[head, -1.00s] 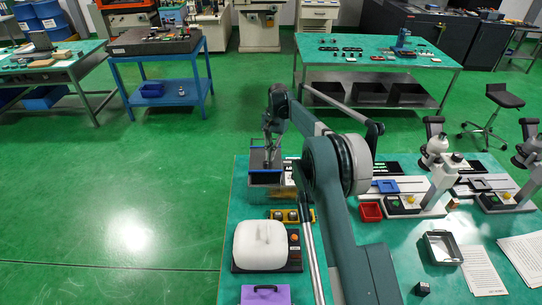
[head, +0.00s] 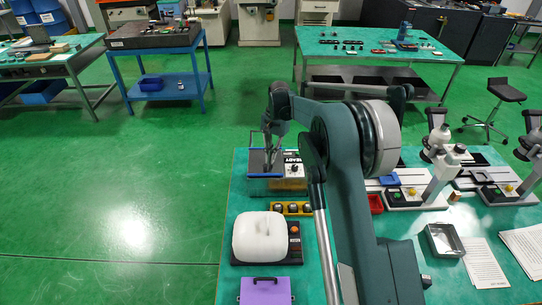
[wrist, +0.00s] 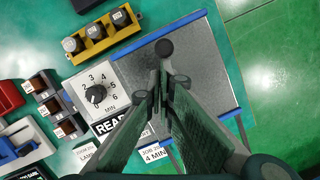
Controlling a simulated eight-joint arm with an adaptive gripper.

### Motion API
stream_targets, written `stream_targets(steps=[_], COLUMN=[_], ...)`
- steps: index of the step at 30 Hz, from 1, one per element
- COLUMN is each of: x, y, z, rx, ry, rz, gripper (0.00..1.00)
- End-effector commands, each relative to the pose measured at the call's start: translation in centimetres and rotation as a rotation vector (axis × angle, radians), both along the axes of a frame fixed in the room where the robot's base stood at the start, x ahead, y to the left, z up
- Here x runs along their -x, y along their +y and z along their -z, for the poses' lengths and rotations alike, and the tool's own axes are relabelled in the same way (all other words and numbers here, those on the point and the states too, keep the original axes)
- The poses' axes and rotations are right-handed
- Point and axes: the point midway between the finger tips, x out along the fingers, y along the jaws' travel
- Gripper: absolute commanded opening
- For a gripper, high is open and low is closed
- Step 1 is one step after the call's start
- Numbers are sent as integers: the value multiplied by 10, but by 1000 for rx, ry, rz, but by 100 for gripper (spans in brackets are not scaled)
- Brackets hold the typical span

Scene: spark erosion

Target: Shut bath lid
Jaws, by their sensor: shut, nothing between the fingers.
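The bath (head: 281,186) stands on the green table in the head view, a clear-sided box with a dark top area and a blue front edge. In the wrist view a grey speckled panel with blue edges (wrist: 205,65) lies under my gripper; I cannot tell for certain whether it is the lid or the bath's inside. A round black knob (wrist: 165,47) shows just beyond the fingertips; contact cannot be told. My gripper (wrist: 160,82) is shut and empty, pointing down over the bath, and it also shows in the head view (head: 269,170).
A panel with a dial and READY sign (wrist: 95,94) adjoins the bath. A yellow holder (wrist: 92,38) with several dark pieces stands close by. A white rounded cover (head: 263,238) and purple case (head: 265,291) are nearer. Red tray and microscopes (head: 437,155) stand right; open floor lies left.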

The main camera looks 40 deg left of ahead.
Motion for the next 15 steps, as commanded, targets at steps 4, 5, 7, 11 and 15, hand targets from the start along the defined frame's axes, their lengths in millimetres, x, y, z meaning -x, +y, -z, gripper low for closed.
stream_targets(steps=[4, 5, 7, 11, 15], x=[7, 8, 9, 11, 12], y=[-7, -8, -9, -9, -9], z=[1, 0, 0, 0, 0], rx=[0, 0, 1, 1, 3], ry=[0, 1, 1, 3, 4], rz=[0, 0, -1, -2, -3], gripper=[0, 0, 0, 0, 0])
